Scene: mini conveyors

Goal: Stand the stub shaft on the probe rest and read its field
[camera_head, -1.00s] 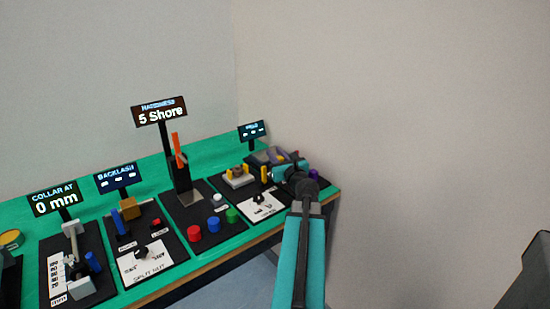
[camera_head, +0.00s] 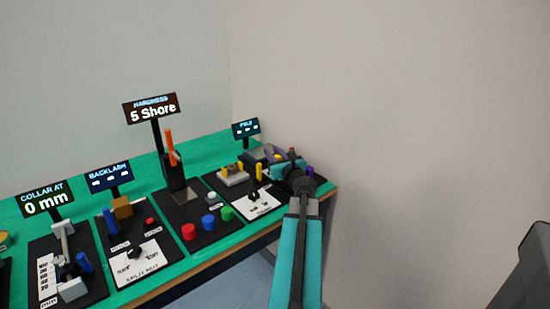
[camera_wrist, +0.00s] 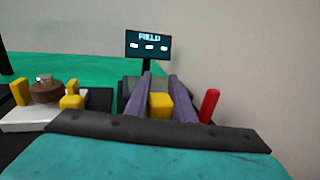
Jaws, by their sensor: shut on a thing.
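My gripper (camera_wrist: 161,84) points away from me at the bench's far right end, its two purple-grey fingers around a yellow piece (camera_wrist: 160,106). This piece may be the stub shaft; I cannot tell for sure, and its lower part is hidden by my gripper body. The field display (camera_head: 246,128) shows only dashes; it also stands straight ahead in the wrist view (camera_wrist: 149,46). A white base (camera_wrist: 40,121) with a brown round part and yellow posts, possibly the probe rest, is left of my gripper. It also shows in the head view (camera_head: 231,180).
A red upright post (camera_wrist: 208,106) stands close right of my fingers. A grey tray-like part (camera_wrist: 131,86) lies behind them. A black knob (camera_head: 254,196) is on a white plate in front. The hardness station (camera_head: 180,193) and other stations stand left. A wall closes the right.

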